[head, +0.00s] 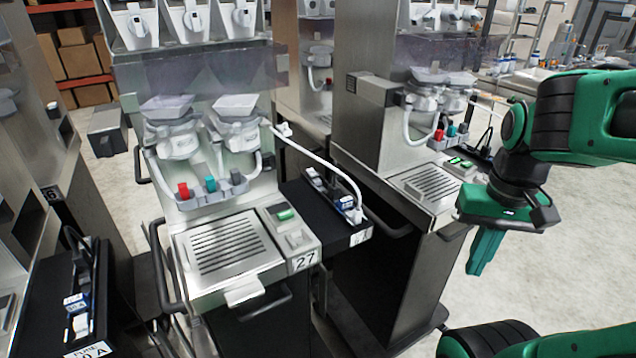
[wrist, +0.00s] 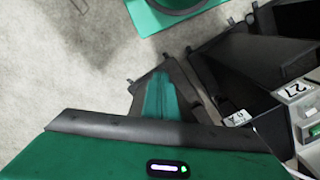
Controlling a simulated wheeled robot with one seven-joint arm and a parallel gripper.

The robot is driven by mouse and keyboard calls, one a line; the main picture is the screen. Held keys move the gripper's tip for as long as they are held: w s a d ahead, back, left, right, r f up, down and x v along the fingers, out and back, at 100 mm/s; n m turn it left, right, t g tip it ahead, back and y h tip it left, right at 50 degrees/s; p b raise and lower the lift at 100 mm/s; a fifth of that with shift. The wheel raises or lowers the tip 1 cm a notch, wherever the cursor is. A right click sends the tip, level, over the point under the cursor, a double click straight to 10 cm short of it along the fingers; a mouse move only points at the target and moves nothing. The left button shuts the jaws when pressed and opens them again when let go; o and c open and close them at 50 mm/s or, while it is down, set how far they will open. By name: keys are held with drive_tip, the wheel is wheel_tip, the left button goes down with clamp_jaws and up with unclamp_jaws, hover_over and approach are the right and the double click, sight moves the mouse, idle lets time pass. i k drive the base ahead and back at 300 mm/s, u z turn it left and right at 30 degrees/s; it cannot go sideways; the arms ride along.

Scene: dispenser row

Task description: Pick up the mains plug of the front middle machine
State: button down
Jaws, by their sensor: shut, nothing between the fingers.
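The front middle machine (head: 225,245), marked 27, is a steel dispenser with a slotted drip tray. A white cable (head: 325,165) arcs from its upper right side down to a black side shelf (head: 368,232). A white plug-like piece (head: 357,214) is at the cable's lower end on that shelf; its exact shape is too small to tell. My gripper (head: 477,262) hangs to the right of the machine, well apart from the plug, pointing down. Its green fingers are together and empty, and they also show in the wrist view (wrist: 160,98). The plug cannot be made out in the wrist view.
A second steel machine (head: 375,150) with its own drip tray stands behind and right, close to the shelf. Another black shelf (head: 80,325) with sockets is at the lower left. Black handles stick out of the machines. Pale floor (head: 580,270) is free at the right.

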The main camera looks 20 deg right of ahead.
sight(333, 192)
drive_tip(key=u, duration=1.15)
drive_tip(key=i, duration=0.35)
drive_tip(key=z, duration=1.35)
